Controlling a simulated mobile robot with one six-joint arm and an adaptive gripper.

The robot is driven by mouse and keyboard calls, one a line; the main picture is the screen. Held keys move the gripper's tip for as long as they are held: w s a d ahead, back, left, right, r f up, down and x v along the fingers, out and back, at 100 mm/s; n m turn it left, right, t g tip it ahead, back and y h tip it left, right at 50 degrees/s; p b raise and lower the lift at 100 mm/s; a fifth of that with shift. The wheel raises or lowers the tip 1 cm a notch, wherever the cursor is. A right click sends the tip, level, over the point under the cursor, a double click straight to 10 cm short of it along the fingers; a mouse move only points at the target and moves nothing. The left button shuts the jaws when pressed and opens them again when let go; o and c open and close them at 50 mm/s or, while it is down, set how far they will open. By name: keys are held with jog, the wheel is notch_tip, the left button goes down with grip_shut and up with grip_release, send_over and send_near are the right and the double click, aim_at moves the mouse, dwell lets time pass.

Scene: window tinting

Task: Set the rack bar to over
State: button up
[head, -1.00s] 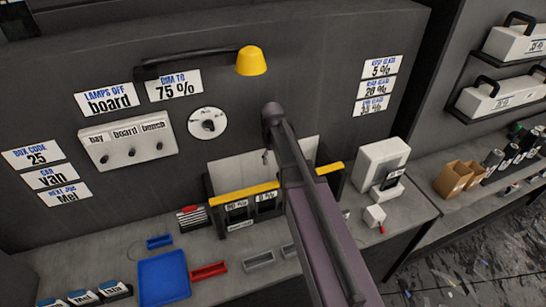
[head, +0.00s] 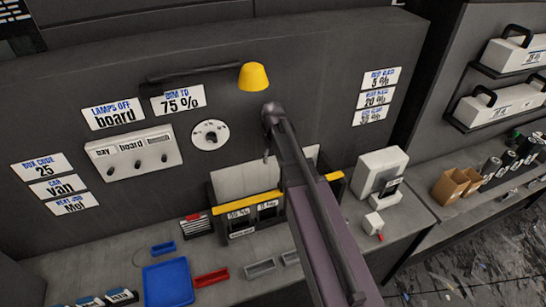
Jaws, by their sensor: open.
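The rack (head: 219,226) stands on the bench against the dark wall. A yellow bar (head: 245,204) runs across its front, and my arm hides its middle. The bar's right end (head: 333,178) shows past the arm. Two dark panels with percent labels (head: 240,213) sit just below the bar's left part, over pale panels behind. My arm rises from the bottom of the head view and crosses in front of the rack. My gripper is hidden behind the arm, so its distance to the bar cannot be told.
A yellow lamp (head: 253,77) juts from the wall above. A switch plate (head: 133,153) and a round dial (head: 210,134) are on the wall. A blue tray (head: 168,283), a red tray (head: 211,278) and a white box device (head: 381,171) stand on the bench.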

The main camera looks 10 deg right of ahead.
jog(key=shift+r+p, duration=1.1)
jog(key=shift+r, duration=0.35)
jog(key=s+m, duration=0.5)
jog(key=s, duration=0.9)
notch_tip(320, 180, down, 16)
jog(key=s+b, duration=0.2)
jog(key=b, duration=1.3)
jog(key=shift+s+a+b, duration=0.3)
jog(key=shift+b, duration=0.1)
jog(key=shift+r, duration=0.1)
dwell(0.5)
